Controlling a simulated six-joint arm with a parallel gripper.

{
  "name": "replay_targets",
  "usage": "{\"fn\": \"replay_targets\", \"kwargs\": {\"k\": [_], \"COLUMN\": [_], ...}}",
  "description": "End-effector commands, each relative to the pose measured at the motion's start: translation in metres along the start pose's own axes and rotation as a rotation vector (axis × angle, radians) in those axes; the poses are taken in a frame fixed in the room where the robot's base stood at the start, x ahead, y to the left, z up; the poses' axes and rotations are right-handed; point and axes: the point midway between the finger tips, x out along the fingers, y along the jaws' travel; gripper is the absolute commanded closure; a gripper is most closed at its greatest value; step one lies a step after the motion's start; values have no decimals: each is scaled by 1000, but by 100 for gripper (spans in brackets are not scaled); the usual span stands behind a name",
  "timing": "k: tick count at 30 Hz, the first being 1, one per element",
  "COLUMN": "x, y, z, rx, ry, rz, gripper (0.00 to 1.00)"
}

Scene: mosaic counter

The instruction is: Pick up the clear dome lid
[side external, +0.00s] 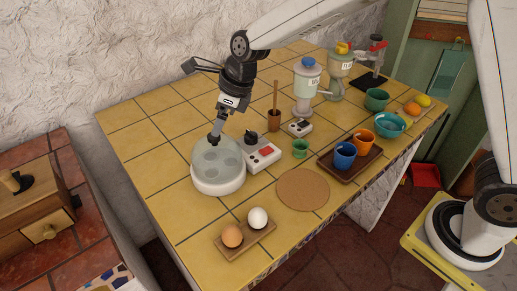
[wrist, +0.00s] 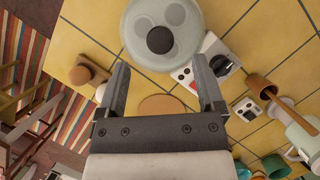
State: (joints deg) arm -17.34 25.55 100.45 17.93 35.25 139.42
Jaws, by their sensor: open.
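The clear dome lid (side external: 218,156) sits on a round white base (side external: 219,187) on the yellow tiled counter in the side view. In the wrist view the lid (wrist: 185,22) is at the top, with a dark round knob (wrist: 160,40) on its crown. My gripper (side external: 216,132) is directly above the lid's top in the side view. In the wrist view my gripper (wrist: 161,63) is open and empty, with the knob just beyond the gap between its fingertips. Whether the fingers touch the knob is too small to tell.
A white device with a red panel (side external: 265,152) stands close beside the lid. A cork mat (side external: 303,189) and an egg tray (side external: 245,239) lie in front. Cups on a brown tray (side external: 350,166), grinders (side external: 308,85) and bowls (side external: 390,125) stand to the right.

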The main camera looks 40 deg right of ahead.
Motion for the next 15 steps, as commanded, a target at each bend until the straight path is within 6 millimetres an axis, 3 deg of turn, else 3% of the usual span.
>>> {"fn": "replay_targets", "kwargs": {"k": [15], "x": [19], "y": [0], "z": [0], "rx": [-1], "ry": [0], "rz": [1], "gripper": [13]}}
